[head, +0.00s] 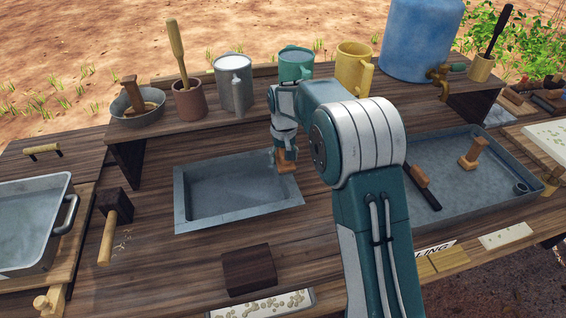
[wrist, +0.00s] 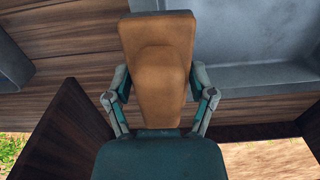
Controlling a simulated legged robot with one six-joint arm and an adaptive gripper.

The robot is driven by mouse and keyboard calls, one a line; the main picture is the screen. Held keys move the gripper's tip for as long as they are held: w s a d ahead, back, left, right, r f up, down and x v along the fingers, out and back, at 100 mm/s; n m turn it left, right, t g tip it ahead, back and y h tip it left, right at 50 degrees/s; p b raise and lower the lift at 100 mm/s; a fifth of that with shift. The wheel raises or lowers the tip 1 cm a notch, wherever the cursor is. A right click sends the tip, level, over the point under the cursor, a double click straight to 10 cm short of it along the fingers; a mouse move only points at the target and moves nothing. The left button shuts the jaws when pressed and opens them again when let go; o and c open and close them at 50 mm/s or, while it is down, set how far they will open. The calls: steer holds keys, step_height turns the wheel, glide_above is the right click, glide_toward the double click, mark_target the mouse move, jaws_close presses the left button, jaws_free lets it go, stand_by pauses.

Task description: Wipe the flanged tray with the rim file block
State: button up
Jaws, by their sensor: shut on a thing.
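The flanged tray (head: 182,200) is a grey metal rectangle with a wide flat rim, set into the wooden bench at the middle. Its floor looks bare. My gripper (head: 287,156) is shut on the rim file block (head: 288,168), a tan-brown block, at the tray's back right side. In the wrist view the block (wrist: 158,40) stands between both fingers of my gripper (wrist: 160,90), with part of the tray (wrist: 260,75) at the upper right. I cannot tell whether the block touches the rim. My arm hides the area right of the tray.
A raised shelf behind holds a bowl (head: 137,105), a brown pot (head: 188,100), a grey mug (head: 233,85), a green mug (head: 296,64) and a yellow mug (head: 353,70). A mallet (head: 113,222) lies left, a dark block (head: 249,269) in front. A larger tray (head: 475,205) stands right.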

steer(key=shift+a+r, duration=0.25)
steer(key=shift+r, duration=0.3)
steer(key=shift+a+r, duration=0.2)
steer(key=shift+r, duration=0.5)
steer(key=shift+d, duration=0.4)
steer(key=shift+a, duration=0.3)
